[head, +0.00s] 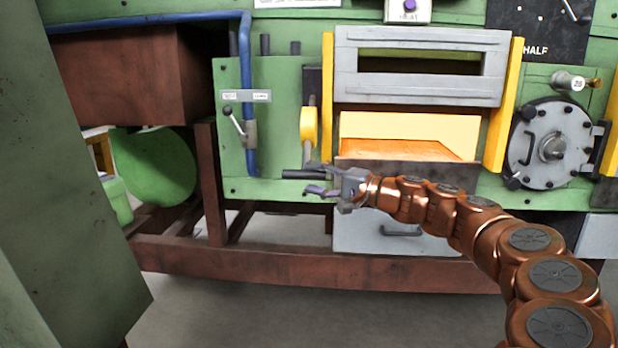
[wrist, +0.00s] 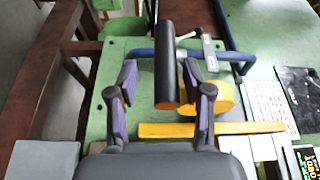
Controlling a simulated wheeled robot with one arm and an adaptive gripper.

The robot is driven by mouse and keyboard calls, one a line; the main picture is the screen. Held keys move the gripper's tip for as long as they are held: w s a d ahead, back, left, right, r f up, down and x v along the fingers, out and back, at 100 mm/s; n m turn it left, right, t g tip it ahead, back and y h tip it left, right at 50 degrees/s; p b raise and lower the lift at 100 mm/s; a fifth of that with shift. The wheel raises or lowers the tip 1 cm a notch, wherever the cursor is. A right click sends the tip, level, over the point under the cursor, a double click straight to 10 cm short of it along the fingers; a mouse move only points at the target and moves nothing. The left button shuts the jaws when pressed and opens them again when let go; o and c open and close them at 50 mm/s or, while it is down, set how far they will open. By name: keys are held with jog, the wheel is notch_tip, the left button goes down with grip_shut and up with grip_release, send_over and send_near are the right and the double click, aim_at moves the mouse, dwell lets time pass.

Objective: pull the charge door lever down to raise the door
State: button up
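The charge door lever has a yellow hub (head: 309,126) on the green panel and a dark cylindrical handle (head: 304,174) low beneath it. In the wrist view the black handle (wrist: 168,62) points toward me, with the yellow hub (wrist: 220,98) to its right. My gripper (head: 316,180) is open at the handle.
A small lever with a ball knob (head: 235,122) and a blue pipe (head: 248,90) are left of the hub. A round grey hatch (head: 550,145) is at right. A brown frame beam (head: 300,268) runs below. A green column fills the left edge. Floor in front is clear.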

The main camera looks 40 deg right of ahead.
jog(key=v, duration=1)
dwell(0.3)
